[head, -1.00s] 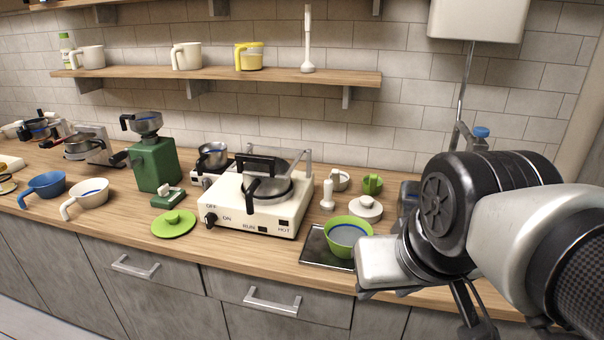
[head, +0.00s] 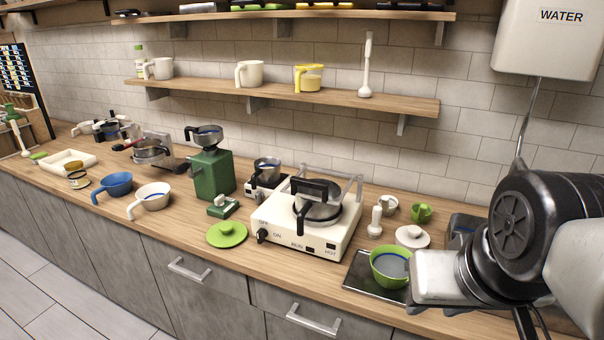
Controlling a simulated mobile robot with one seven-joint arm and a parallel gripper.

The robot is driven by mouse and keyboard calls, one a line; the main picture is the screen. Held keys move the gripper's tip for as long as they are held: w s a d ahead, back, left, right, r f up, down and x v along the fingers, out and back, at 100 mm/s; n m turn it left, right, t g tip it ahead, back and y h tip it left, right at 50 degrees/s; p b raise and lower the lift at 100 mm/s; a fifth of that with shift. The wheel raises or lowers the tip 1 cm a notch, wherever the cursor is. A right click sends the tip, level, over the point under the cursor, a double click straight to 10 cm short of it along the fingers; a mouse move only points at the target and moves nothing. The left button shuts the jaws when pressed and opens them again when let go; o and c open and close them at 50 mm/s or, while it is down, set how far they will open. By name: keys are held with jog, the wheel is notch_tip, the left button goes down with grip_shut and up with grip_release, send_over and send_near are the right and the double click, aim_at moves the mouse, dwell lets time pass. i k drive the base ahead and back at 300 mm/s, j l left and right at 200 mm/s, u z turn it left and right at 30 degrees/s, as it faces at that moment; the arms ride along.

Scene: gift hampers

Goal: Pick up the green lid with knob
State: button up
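The green lid with knob (head: 227,233) lies flat on the wooden counter, knob up, near the front edge. It sits left of the white cooker and in front of the dark green machine. My arm comes in from the right side of the head view. The gripper's fingers do not show clearly at the arm's end. The arm's visible end is well to the right of the lid, by the green bowl (head: 390,266), and covers part of what stands there.
The white cooker (head: 283,230) with a pot stands just right of the lid. A small green-and-white item (head: 223,206) and the dark green machine (head: 212,174) stand behind it. White (head: 152,198) and blue (head: 116,183) cups are to the left.

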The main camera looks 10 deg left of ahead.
aim_at(225, 234)
jog(key=i+j, duration=0.1)
jog(key=j, duration=0.3)
jog(key=i+j, duration=0.15)
jog(key=j, duration=0.3)
jog(key=i+j, duration=0.1)
jog(key=j, duration=0.3)
jog(key=i+j, duration=0.15)
jog(key=j, duration=0.25)
jog(key=i+j, duration=0.1)
jog(key=j, duration=0.3)
jog(key=i+j, duration=0.1)
jog(key=j, duration=0.35)
jog(key=i+j, duration=0.15)
jog(key=j, duration=0.25)
jog(key=i+j, duration=0.1)
jog(key=j, duration=0.3)
jog(key=z, duration=0.05)
